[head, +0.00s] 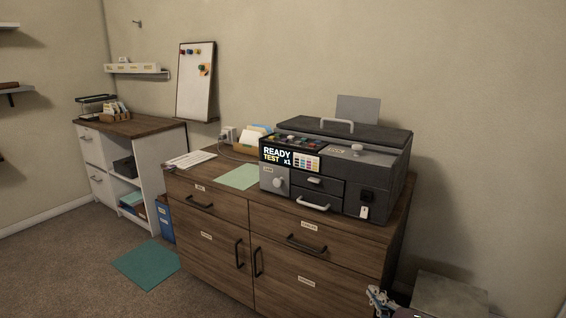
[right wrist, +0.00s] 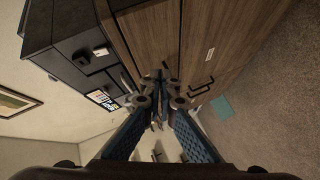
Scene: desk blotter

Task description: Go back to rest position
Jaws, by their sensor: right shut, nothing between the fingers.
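My right gripper (head: 380,300) shows at the bottom right of the head view, low beside the right end of the wooden cabinet. In the right wrist view my right gripper (right wrist: 167,88) has its blue fingers meeting at the tips, with nothing between them. It is apart from the printer. My left gripper is in neither view. The dark printer (head: 385,160) stands on the wooden cabinet (head: 215,225), its lid down and its screen reading "READY TEST x1".
A white cabinet (head: 150,150) stands farther left. A teal mat (head: 146,264) lies on the carpet, which is otherwise open at the front left. A whiteboard (head: 195,85) leans at the wall.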

